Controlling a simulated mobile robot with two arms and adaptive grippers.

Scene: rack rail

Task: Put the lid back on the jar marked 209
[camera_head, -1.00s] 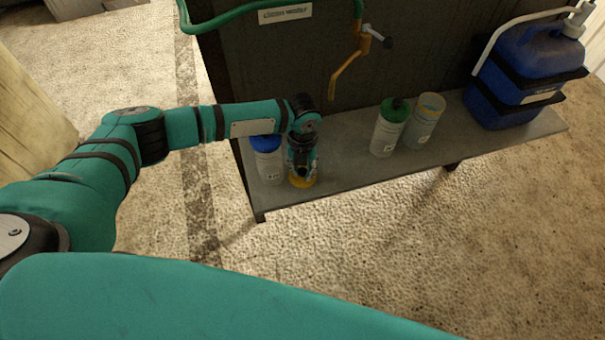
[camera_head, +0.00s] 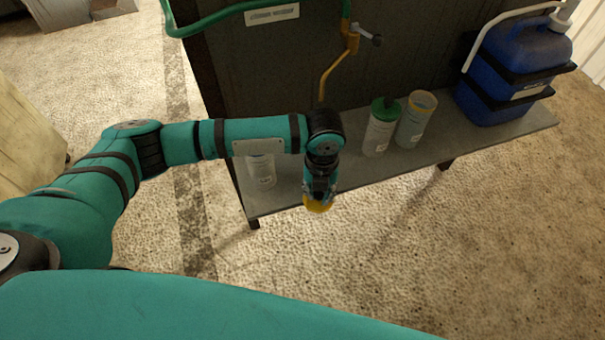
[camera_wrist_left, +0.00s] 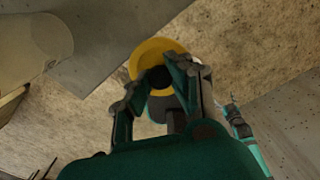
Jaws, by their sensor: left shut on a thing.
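My left gripper (camera_head: 319,190) points down and is shut on a yellow lid (camera_head: 318,206). It holds the lid by its dark knob, at the front edge of the shelf (camera_head: 350,172) as seen from the head. The yellow lid and knob also show between the fingers in the left wrist view (camera_wrist_left: 139,61). An open whitish jar with a yellow-orange rim (camera_head: 413,124) stands upright on the shelf, right of the gripper. Jar labels are too small to read, so I cannot tell which is 209.
A jar with a green lid (camera_head: 380,128) stands close beside the open jar. Another whitish jar (camera_head: 262,172) stands at the left, its top hidden by my arm. A blue canister (camera_head: 512,75) stands at the right. An orange tap (camera_head: 336,68) hangs above the shelf.

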